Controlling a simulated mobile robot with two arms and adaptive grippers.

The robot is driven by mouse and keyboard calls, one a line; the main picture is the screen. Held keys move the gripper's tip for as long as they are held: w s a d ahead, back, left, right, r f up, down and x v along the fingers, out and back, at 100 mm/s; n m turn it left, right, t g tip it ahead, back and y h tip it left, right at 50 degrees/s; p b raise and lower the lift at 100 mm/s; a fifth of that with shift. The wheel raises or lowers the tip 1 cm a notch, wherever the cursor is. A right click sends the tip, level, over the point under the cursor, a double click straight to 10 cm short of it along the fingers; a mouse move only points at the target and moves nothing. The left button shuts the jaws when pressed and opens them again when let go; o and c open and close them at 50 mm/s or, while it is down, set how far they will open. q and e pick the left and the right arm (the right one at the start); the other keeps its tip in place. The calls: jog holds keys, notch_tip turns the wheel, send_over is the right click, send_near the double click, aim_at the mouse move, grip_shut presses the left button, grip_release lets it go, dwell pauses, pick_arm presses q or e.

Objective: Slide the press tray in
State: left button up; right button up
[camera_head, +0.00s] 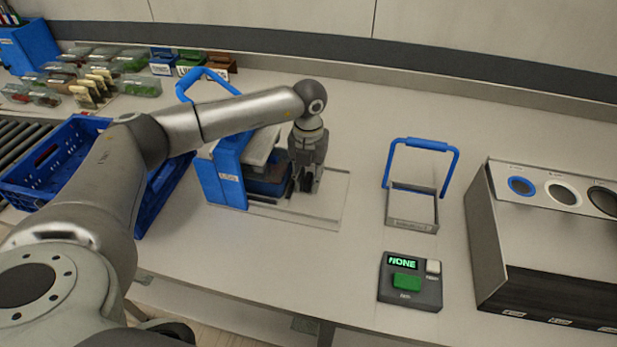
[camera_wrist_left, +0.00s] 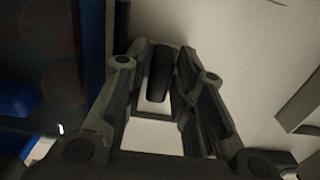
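The blue press (camera_head: 222,172) stands left of centre in the head view, its blue lever (camera_head: 205,76) raised. The flat press tray (camera_head: 325,205) extends to the right from the press's base. My left gripper (camera_head: 304,186) points down over the tray, just right of the press. In the left wrist view, the fingers of my left gripper (camera_wrist_left: 166,65) are apart, with a dark upright post (camera_wrist_left: 159,74), apparently the tray's handle, between them. I see no clear contact. The arm and fingers hide part of the tray. My right gripper is not in view.
A blue crate (camera_head: 178,181) lies left of the press, partly behind my arm. Right stand a frame with a blue handle (camera_head: 412,222), a button box (camera_head: 410,299) reading NONE and a bin unit (camera_head: 545,240). Bench between tray and frame is clear.

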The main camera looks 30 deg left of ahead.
pick_arm(q)
notch_tip(320, 180, up, 12)
dwell(0.4)
jog(key=shift+c, duration=0.4)
